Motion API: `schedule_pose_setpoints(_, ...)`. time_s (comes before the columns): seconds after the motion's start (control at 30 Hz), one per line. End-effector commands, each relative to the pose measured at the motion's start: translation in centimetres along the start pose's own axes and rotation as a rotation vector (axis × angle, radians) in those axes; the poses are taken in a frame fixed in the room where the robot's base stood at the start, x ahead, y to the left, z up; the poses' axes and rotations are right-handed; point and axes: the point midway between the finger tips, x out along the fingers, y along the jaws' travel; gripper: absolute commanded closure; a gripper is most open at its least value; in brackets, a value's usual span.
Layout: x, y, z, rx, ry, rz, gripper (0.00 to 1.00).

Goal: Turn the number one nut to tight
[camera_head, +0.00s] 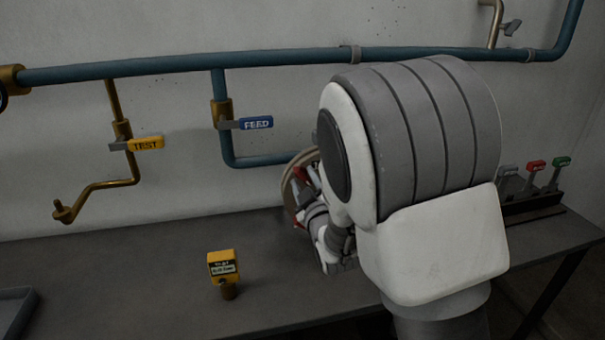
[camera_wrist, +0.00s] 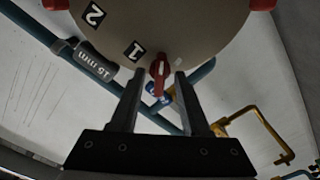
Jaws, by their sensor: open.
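A round tan cover (camera_wrist: 180,25) fills the top of the wrist view, with black labels "1" and "2" on its face. A red winged nut (camera_wrist: 158,66) sits at its edge beside label 1. My gripper (camera_wrist: 161,76) is open, its two fingertips on either side of this nut in the picture; I cannot tell whether they touch it. In the head view the round cover (camera_head: 288,192) shows only as a rim, mostly hidden by my arm.
Blue pipe (camera_head: 275,58) runs along the wall with FEED (camera_head: 256,123) and TEST (camera_head: 146,143) valve handles. A yellow tagged device (camera_head: 222,266) stands on the grey bench (camera_head: 150,280). Several coloured levers (camera_head: 536,166) stand at right.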

Motion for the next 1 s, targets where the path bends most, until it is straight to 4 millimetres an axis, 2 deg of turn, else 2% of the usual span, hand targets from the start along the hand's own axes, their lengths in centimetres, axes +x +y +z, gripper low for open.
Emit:
schedule_pose_setpoints(0.53,-0.20,-0.06,-0.02,0.000,-0.001,0.000,0.54)
schedule_pose_setpoints(0.8,-0.20,-0.05,-0.03,0.000,0.000,0.000,1.00)
schedule_pose_setpoints(1.0,-0.19,-0.05,-0.04,0.000,0.000,0.000,1.00)
